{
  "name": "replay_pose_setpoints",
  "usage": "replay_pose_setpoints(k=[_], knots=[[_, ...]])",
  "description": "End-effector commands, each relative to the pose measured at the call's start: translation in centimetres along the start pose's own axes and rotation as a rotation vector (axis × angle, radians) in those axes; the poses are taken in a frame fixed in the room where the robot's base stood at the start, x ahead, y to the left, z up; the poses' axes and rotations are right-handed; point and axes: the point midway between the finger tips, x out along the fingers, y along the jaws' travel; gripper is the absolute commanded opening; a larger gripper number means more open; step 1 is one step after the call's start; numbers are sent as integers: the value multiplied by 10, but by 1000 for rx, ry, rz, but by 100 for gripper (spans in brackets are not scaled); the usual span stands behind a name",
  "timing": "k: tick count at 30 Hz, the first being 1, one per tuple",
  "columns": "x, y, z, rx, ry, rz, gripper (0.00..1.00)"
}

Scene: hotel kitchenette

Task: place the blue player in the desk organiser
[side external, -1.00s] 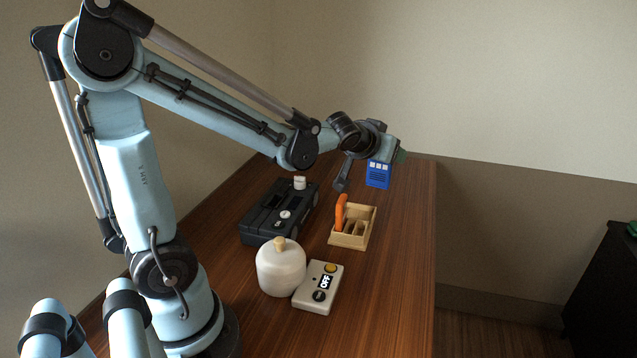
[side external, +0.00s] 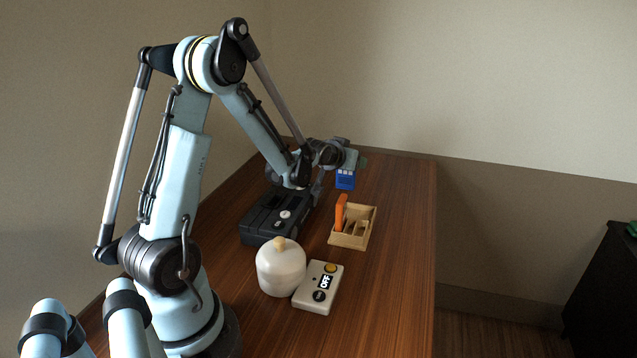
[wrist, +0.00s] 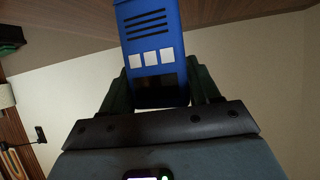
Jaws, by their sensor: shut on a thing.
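The blue player (side external: 345,181) is a small blue block with white buttons and dark slots. My gripper (side external: 347,168) is shut on it and holds it above the table, behind the desk organiser. In the wrist view the player (wrist: 153,48) sits between the two fingers of my gripper (wrist: 160,88), with its white squares and a dark panel facing the camera. The desk organiser (side external: 347,242) is a light wooden box with compartments on the table. An orange item stands upright in its left part; other compartments show dark gaps.
A black device (side external: 262,224) lies left of the organiser. The wooden table (side external: 398,230) is clear to the organiser's right.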

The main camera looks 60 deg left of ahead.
Motion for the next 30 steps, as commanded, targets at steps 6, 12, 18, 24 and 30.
replay_pose_setpoints(k=[6,12,18,24,30], knots=[[9,-7,7,1,0,1,29],[20,-6,28,1,0,1,29],[25,-6,38,1,0,1,29],[24,-6,38,1,0,1,29],[26,-6,40,1,0,1,67]])
